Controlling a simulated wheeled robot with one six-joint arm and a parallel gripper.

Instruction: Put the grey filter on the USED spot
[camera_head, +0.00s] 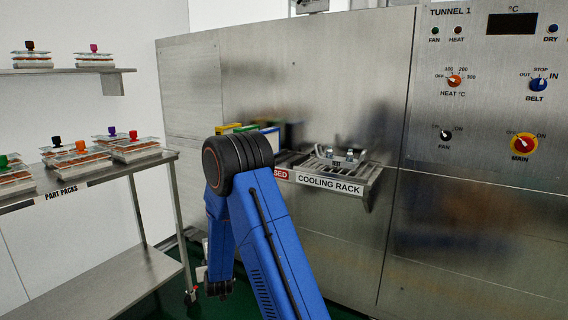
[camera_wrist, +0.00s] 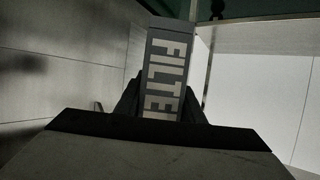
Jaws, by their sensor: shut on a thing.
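The grey filter (camera_wrist: 168,62), lettered "FILTE…" in what shows, stands between the dark fingers of my gripper (camera_wrist: 163,98) in the wrist view. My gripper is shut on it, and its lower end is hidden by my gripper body. In the head view I cannot make out the filter or my gripper fingers; my blue arm fills the middle. A red label (camera_head: 280,173) reading "SED" shows at the shelf edge, partly hidden behind my arm. The spot above it is mostly covered by my arm.
Yellow, green and blue upright items (camera_head: 235,128) stand behind my arm on the shelf. The COOLING RACK (camera_head: 371,174) with metal parts joins it at right. The PART PACKS shelf (camera_head: 110,176) is at left. The washer's steel wall (camera_head: 330,70) stands behind.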

